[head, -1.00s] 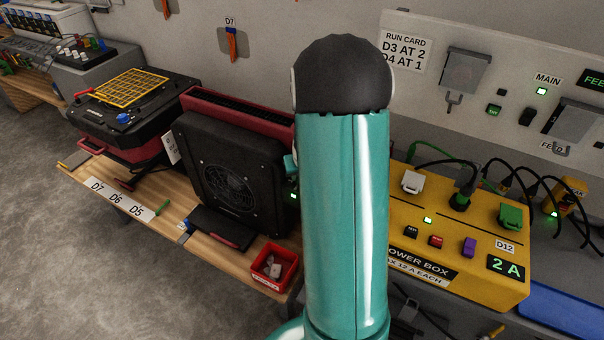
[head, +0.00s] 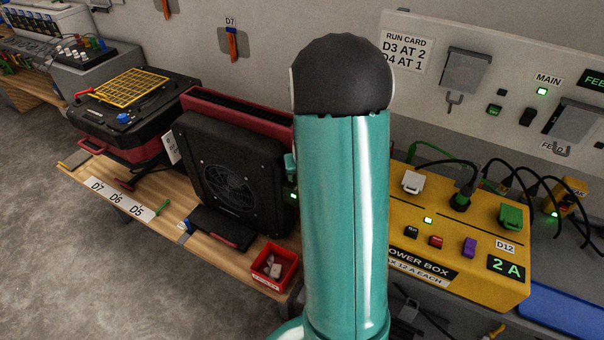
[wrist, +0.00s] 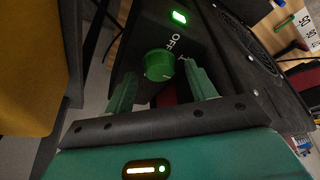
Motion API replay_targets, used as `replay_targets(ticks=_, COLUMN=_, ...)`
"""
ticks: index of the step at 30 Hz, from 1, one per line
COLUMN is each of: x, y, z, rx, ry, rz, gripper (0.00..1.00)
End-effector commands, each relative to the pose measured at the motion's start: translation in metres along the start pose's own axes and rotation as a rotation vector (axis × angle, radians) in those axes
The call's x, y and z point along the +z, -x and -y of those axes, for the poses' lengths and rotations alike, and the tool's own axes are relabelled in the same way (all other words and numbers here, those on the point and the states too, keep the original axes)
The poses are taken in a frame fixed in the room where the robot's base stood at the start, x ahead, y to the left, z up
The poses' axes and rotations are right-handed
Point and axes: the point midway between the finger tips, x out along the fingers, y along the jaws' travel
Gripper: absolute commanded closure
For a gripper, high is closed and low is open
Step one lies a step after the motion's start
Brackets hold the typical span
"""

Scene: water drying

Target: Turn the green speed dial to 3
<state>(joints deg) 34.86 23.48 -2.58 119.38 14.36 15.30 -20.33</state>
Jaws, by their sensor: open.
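The green speed dial (wrist: 158,65) shows in the wrist view on the dark side panel of the black fan unit (head: 226,180). White "OFF" lettering and part of another mark sit beside it; I cannot tell which setting the dial points to. My gripper (wrist: 159,72) is open, with one green finger on each side of the dial. The fingertips reach to about the dial's level; I cannot tell whether they touch it. A green light (wrist: 179,17) glows on the panel. In the head view my arm hides the dial.
The yellow power box (head: 460,235), with plugs and cables, stands right of my arm. A red bin (head: 274,266) sits at the bench's front edge. A black and red machine (head: 130,115) stands to the left. The wall panel (head: 510,75) rises behind.

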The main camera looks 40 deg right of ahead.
Motion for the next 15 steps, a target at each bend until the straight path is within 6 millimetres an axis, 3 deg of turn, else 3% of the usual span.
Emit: replay_targets(ticks=15, x=-0.002, y=0.099, z=0.000, rx=0.000, ry=0.000, rz=-0.007, gripper=0.44)
